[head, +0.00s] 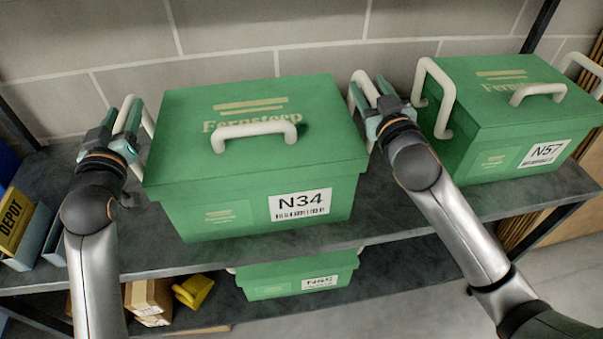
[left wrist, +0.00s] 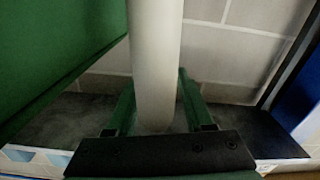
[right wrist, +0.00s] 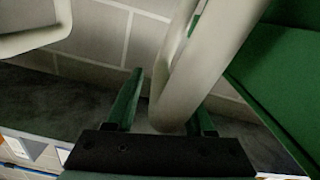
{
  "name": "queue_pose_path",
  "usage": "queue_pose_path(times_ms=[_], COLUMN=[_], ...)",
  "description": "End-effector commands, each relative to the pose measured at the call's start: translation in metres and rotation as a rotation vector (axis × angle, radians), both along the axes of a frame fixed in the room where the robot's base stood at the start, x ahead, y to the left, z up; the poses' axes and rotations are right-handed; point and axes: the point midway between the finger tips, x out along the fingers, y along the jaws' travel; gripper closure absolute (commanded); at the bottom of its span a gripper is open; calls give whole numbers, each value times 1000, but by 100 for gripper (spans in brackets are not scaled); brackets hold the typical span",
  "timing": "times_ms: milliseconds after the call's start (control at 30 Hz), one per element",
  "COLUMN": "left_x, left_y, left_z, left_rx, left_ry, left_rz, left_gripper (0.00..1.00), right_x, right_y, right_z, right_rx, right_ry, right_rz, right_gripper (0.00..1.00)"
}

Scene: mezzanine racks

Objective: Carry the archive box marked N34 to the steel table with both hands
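The green archive box marked N34 (head: 255,160) stands upright on the dark shelf, lid on, with a white side handle at each end. My left gripper (head: 125,128) is at its left handle. The left wrist view shows this white handle (left wrist: 155,60) between the spread fingers, with a gap beside it. My right gripper (head: 372,105) is at the right handle. The right wrist view shows that handle (right wrist: 185,85) between open fingers, clear of the left finger. The box's green side (right wrist: 285,80) is at the right there. The steel table is not identifiable in view.
A second green box marked N57 (head: 510,125) stands close to the right, its near handle (head: 432,95) beside my right gripper. Another green box (head: 295,275), cartons (head: 148,298) and a yellow object (head: 194,291) sit below. A DEPOT bin (head: 15,225) is left. A block wall is behind.

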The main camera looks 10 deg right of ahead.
Motion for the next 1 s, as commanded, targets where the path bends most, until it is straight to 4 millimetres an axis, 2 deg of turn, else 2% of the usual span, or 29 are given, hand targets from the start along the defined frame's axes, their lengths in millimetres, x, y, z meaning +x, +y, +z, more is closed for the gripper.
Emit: queue_pose_path(times_ms=[300,433,567,800,1000], left_x=[-1,-10,-31,-81,-109], left_y=[-2,-2,-2,-2,-2], left_z=[0,-1,-1,-2,-1], left_rx=[-2,-2,-2,-2,-2], left_ry=[0,2,1,3,1], left_rz=[-4,-5,-4,-4,-3], left_gripper=[42,42,42,42,42], right_x=[0,0,0,0,0], right_y=[2,2,2,2,2], right_z=[0,1,1,1,1], right_rx=[3,3,4,4,4], right_ry=[-1,-1,-1,-2,-1], right_rz=[4,4,4,5,5], right_gripper=[40,40,40,40,40])
